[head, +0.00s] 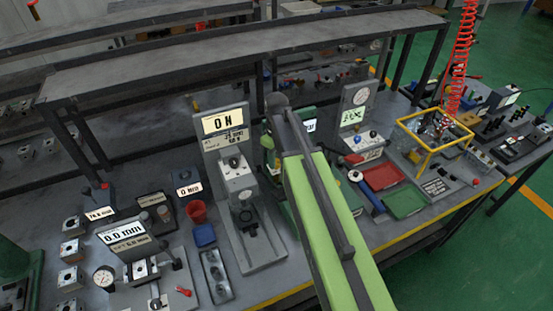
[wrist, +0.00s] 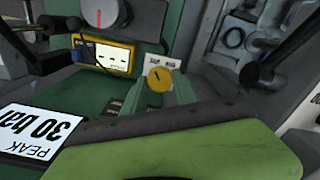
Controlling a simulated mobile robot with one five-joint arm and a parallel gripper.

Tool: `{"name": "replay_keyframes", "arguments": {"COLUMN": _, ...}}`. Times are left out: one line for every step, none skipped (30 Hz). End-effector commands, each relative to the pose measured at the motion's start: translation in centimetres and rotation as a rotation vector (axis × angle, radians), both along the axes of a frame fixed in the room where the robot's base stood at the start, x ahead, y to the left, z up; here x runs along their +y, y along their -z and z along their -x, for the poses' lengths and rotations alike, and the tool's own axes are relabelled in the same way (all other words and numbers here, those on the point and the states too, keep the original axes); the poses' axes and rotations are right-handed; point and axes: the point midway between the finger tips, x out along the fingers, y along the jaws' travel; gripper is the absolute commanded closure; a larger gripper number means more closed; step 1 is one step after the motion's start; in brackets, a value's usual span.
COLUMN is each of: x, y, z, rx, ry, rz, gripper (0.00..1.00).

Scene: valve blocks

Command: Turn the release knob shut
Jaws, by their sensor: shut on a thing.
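The release knob, a small yellow round knob (wrist: 159,78) with a dark line across its face, shows in the middle of the wrist view. It sits on the green test unit (wrist: 60,92). My gripper (wrist: 162,88) reaches up to it, with one greenish finger on each side, shut on the knob. The dark-edged green body at the bottom of the wrist view is mine and hides what lies below. In the head view my green arm runs to the green unit (head: 267,142) and covers most of it, so the knob and fingertips are hidden there.
A grey knob with a red line (wrist: 100,12) and a yellow-framed meter (wrist: 103,56) are close by. A display reads "PEAK 30 bar" (wrist: 35,135). A grey press (head: 240,190) stands left of my arm; a grey gauge panel (head: 355,115) and red tray (head: 381,176) are right.

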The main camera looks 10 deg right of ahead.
Motion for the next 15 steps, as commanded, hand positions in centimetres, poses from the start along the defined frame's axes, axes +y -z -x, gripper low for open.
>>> {"name": "replay_keyframes", "arguments": {"x": -0.10, "y": 0.00, "z": -0.02, "rx": 0.000, "ry": -0.001, "rz": 0.002, "gripper": 1.00}}
{"name": "replay_keyframes", "arguments": {"x": -0.10, "y": 0.00, "z": -0.01, "rx": 0.000, "ry": -0.001, "rz": 0.002, "gripper": 1.00}}
{"name": "replay_keyframes", "arguments": {"x": -0.10, "y": 0.00, "z": -0.01, "rx": 0.000, "ry": -0.001, "rz": 0.002, "gripper": 1.00}}
{"name": "replay_keyframes", "arguments": {"x": -0.10, "y": 0.00, "z": -0.01, "rx": 0.000, "ry": -0.001, "rz": 0.002, "gripper": 1.00}}
{"name": "replay_keyframes", "arguments": {"x": -0.10, "y": 0.00, "z": -0.01, "rx": 0.000, "ry": -0.001, "rz": 0.002, "gripper": 1.00}}
{"name": "replay_keyframes", "arguments": {"x": -0.10, "y": 0.00, "z": -0.01, "rx": 0.000, "ry": -0.001, "rz": 0.002, "gripper": 1.00}}
{"name": "replay_keyframes", "arguments": {"x": -0.10, "y": 0.00, "z": -0.01, "rx": 0.000, "ry": -0.001, "rz": 0.002, "gripper": 1.00}}
{"name": "replay_keyframes", "arguments": {"x": -0.10, "y": 0.00, "z": -0.01, "rx": 0.000, "ry": -0.001, "rz": 0.002, "gripper": 1.00}}
{"name": "replay_keyframes", "arguments": {"x": -0.10, "y": 0.00, "z": -0.01, "rx": 0.000, "ry": -0.001, "rz": 0.002, "gripper": 0.61}}
{"name": "replay_keyframes", "arguments": {"x": -0.10, "y": 0.00, "z": -0.01, "rx": 0.000, "ry": 0.000, "rz": 0.002, "gripper": 0.57}}
{"name": "replay_keyframes", "arguments": {"x": -0.09, "y": 0.00, "z": -0.01, "rx": 0.000, "ry": 0.000, "rz": 0.002, "gripper": 0.53}}
{"name": "replay_keyframes", "arguments": {"x": -0.08, "y": 0.00, "z": -0.01, "rx": 0.000, "ry": 0.000, "rz": 0.002, "gripper": 0.48}}
{"name": "replay_keyframes", "arguments": {"x": -0.08, "y": 0.00, "z": -0.01, "rx": 0.000, "ry": 0.000, "rz": 0.001, "gripper": 0.44}}
{"name": "replay_keyframes", "arguments": {"x": -0.07, "y": 0.00, "z": -0.01, "rx": 0.000, "ry": 0.000, "rz": 0.001, "gripper": 0.44}}
{"name": "replay_keyframes", "arguments": {"x": -0.06, "y": 0.00, "z": -0.01, "rx": 0.000, "ry": 0.000, "rz": 0.001, "gripper": 0.44}}
